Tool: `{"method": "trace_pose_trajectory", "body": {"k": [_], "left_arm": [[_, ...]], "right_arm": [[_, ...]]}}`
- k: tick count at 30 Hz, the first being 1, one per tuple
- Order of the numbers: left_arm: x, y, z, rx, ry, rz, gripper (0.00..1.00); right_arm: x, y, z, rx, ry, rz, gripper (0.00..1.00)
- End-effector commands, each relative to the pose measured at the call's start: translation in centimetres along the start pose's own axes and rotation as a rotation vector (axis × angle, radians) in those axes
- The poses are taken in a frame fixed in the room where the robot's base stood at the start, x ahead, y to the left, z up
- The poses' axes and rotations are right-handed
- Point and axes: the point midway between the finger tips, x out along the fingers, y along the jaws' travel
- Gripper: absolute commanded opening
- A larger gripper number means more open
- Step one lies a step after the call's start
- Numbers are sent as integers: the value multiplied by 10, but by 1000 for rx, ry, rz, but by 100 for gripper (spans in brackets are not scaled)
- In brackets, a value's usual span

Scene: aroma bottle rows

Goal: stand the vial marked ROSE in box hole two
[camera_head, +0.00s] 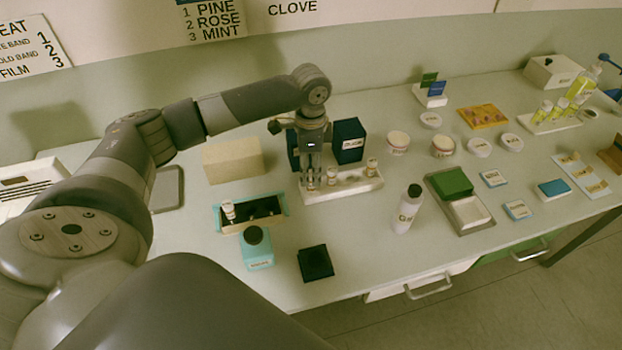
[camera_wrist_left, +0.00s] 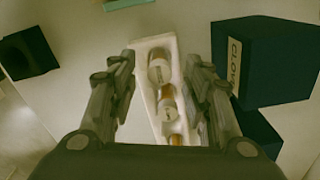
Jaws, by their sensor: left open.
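A white rack (camera_head: 345,187) with several small white-labelled, amber-bottomed vials stands mid-table. One vial (camera_head: 372,168) is at its right end and another (camera_head: 332,176) is beside my gripper; I cannot read which is ROSE. My left gripper (camera_head: 311,184) points down over the rack's left part, open. In the left wrist view its fingers (camera_wrist_left: 160,88) stand either side of the rack, with vials (camera_wrist_left: 160,70) between them, apparently not gripped. The teal box (camera_head: 282,208) with a dark-holed insert is left of the rack; a vial (camera_head: 228,209) stands in its left end. My right gripper is out of view.
Dark blue boxes (camera_head: 348,141) stand close behind the rack. A beige block (camera_head: 232,160) is behind the teal box. A wall sign (camera_head: 211,20) lists PINE 1, ROSE 2, MINT 3.

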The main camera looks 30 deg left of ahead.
Motion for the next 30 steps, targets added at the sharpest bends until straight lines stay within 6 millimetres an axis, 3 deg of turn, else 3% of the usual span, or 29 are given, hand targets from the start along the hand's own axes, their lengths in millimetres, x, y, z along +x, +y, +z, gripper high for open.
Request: {"method": "trace_pose_trajectory", "body": {"k": [3,6,14,20,30], "left_arm": [[16,0,0,0,-2,3,45],[26,0,-1,1,0,1,45],[30,0,0,1,0,0,45],[29,0,0,1,0,-1,4],[29,0,0,1,0,-1,4]], "right_arm": [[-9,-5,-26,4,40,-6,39],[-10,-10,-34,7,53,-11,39],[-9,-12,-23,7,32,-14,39],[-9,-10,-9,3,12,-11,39],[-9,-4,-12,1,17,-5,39]]}}
